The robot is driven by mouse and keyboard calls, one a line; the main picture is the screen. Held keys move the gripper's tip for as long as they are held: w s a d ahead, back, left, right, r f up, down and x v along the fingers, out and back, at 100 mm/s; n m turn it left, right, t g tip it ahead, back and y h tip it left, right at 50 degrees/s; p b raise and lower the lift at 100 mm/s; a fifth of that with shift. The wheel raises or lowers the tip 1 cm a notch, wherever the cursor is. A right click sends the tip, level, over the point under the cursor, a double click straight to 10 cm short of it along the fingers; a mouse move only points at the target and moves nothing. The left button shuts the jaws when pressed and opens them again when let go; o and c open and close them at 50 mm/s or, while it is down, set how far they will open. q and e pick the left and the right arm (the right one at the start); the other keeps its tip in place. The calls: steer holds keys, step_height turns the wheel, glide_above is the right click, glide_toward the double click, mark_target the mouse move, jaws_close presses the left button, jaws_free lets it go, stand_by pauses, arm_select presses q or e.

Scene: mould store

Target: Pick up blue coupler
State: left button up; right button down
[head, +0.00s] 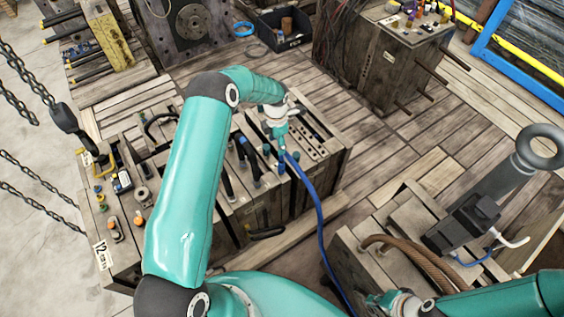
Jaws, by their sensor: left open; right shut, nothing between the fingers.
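A blue hose (318,200) rises from the lower middle to the top of a grey mould block (312,130). Its upper end, which looks like the blue coupler (286,154), is right below my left gripper (281,142). My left gripper points down over the block and is open. I cannot tell whether its fingers touch the coupler, since they are small and overlap it. My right gripper (378,301) is shut and empty at the bottom edge, near a brown hose (410,250). Part of it is cut off or hidden.
Several dark upright fittings (242,150) stand close left of the coupler. A hook on a chain (72,130) hangs at the left. A second mould block (375,70) stands at the back right. A grey lifting eye (540,147) stands at the right. Plank floor (405,150) lies clear between.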

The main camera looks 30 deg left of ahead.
mark_target(281, 164)
arm_select(q)
steer(key=f, duration=0.3)
steer(key=f+b, duration=0.1)
steer(key=f, duration=0.2)
steer(key=d+f, duration=0.1)
steer(key=f, duration=0.2)
steer(key=shift+w+f+b, duration=0.2)
steer(key=shift+w+b, duration=0.15)
steer(key=shift+w+a+f+b, duration=0.1)
steer(key=shift+w+f+b, duration=0.15)
steer(key=shift+f+b, duration=0.85)
steer(key=shift+w+a+f+b, duration=0.15)
steer(key=shift+f+b, duration=0.35)
steer(key=shift+f, duration=1.15)
steer(key=shift+d+r, duration=0.1)
steer(key=shift+c, duration=0.3)
jaws_close()
